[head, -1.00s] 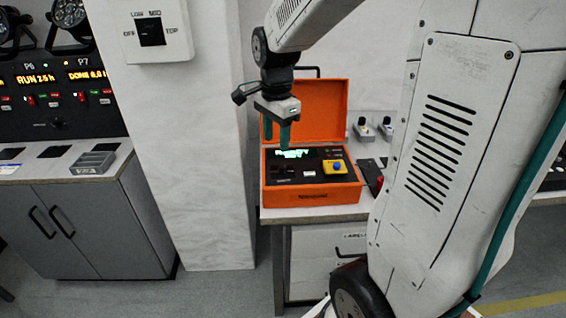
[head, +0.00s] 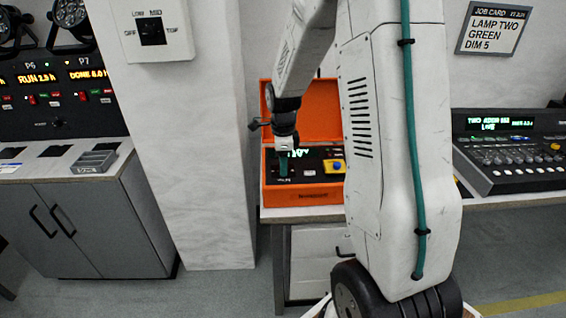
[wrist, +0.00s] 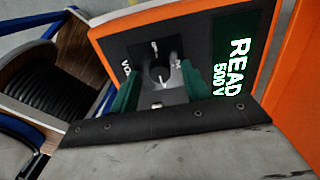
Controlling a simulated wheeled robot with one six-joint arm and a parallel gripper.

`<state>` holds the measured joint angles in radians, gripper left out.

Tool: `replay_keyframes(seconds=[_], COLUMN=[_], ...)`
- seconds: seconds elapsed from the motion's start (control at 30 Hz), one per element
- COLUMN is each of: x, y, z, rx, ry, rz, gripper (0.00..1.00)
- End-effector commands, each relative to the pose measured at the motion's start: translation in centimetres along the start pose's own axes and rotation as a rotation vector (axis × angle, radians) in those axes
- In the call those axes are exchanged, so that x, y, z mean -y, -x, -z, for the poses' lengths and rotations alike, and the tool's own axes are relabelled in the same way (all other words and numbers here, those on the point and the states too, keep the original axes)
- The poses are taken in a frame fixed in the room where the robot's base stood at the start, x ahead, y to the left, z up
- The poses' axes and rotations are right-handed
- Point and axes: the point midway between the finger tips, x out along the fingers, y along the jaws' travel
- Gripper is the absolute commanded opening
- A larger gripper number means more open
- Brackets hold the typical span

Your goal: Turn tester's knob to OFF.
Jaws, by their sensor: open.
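The tester is an orange case (head: 303,196) on a bench, its orange lid standing open. Its dark panel (wrist: 118,45) fills much of the wrist view, with a lit display (wrist: 232,75) reading READ 500 V. The round black knob (wrist: 158,73) has a light pointer mark. Lettering around it is partly hidden, so its setting cannot be read. My gripper (wrist: 161,76) is open, with one green finger on each side of the knob. I cannot tell whether the fingers touch it. In the head view, my gripper (head: 284,172) is low over the panel's left part.
A yellow block with a blue button (head: 334,166) sits right of the display. A white pillar (head: 190,160) stands left of the bench. A mixing console (head: 510,150) is at right, below a job card (head: 493,28). A black cable reel (wrist: 45,80) shows in the wrist view.

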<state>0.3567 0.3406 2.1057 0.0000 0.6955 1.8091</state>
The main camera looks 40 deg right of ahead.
Motion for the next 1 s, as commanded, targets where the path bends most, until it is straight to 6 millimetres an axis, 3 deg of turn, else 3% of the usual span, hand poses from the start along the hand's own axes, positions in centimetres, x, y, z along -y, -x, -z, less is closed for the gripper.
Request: replay_keyframes(seconds=[0.3, 0.47, 0.77, 1.0], x=[-0.01, -0.01, 0.00, 0.01], y=[-0.32, -0.31, -0.28, -0.27], z=[-0.01, -0.01, -0.01, -0.01], rx=[0.000, 0.000, 0.000, 0.000], ry=[0.001, 0.001, 0.022, 0.133], rz=[0.001, 0.001, 0.001, 0.001], gripper=[0.44, 0.02, 0.02, 0.02])
